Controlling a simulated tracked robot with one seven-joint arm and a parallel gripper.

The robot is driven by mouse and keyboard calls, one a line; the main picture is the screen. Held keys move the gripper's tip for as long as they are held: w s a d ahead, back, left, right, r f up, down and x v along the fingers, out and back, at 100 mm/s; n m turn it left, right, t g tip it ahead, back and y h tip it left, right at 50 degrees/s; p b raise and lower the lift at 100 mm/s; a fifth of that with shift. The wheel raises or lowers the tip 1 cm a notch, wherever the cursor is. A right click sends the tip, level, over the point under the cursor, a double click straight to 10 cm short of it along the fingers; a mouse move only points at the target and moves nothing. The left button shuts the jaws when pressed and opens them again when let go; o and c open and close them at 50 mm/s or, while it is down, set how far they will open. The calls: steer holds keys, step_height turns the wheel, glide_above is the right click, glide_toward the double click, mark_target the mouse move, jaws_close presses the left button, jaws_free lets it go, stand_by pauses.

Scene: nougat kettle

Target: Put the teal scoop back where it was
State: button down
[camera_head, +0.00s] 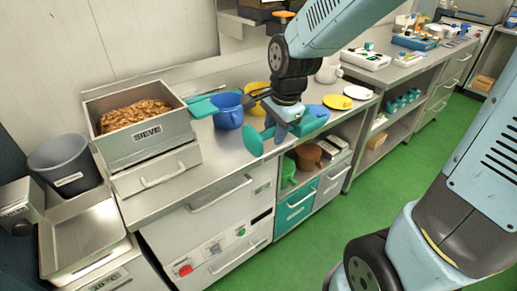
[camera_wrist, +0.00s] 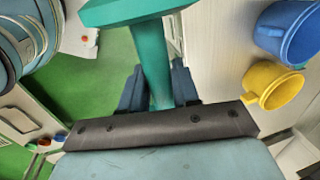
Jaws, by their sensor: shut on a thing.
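The teal scoop (camera_head: 254,141) is in my gripper (camera_head: 282,130), held in the air over the front edge of the steel counter. In the wrist view its teal handle (camera_wrist: 152,62) passes between the two dark fingers of my gripper (camera_wrist: 158,88), which are shut on it. Its wider teal end (camera_wrist: 130,10) is cut off at the top of that view. The scoop seems clear of the counter. Its original spot cannot be told from these frames.
A blue mug (camera_head: 228,111) and a yellow mug (camera_head: 257,92) stand on the counter behind my gripper. A flat teal item (camera_head: 202,108) lies beside the blue mug. Yellow (camera_head: 337,102) and white discs (camera_head: 357,92) lie right.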

steer(key=w+a+f, duration=0.2)
steer(key=w+f, duration=0.1)
steer(key=w+a+f, duration=0.2)
steer(key=w+f, duration=0.1)
steer(key=w, duration=0.1)
steer(key=w+a+f, duration=0.2)
steer(key=w+f, duration=0.1)
steer(key=w, duration=0.1)
steer(key=shift+w+a+f, duration=0.1)
steer(key=shift+w+a, duration=0.1)
steer(key=shift+w, duration=0.05)
steer(key=shift+w+a+f, duration=0.15)
steer(key=shift+w+f, duration=0.1)
steer(key=shift+f, duration=0.1)
steer(key=shift+s+x, duration=0.1)
steer(key=shift+x, duration=0.6)
steer(key=shift+s+x, duration=0.15)
steer(key=shift+x, duration=0.55)
steer(key=shift+f, duration=0.2)
steer(key=c, duration=0.8)
jaws_free()
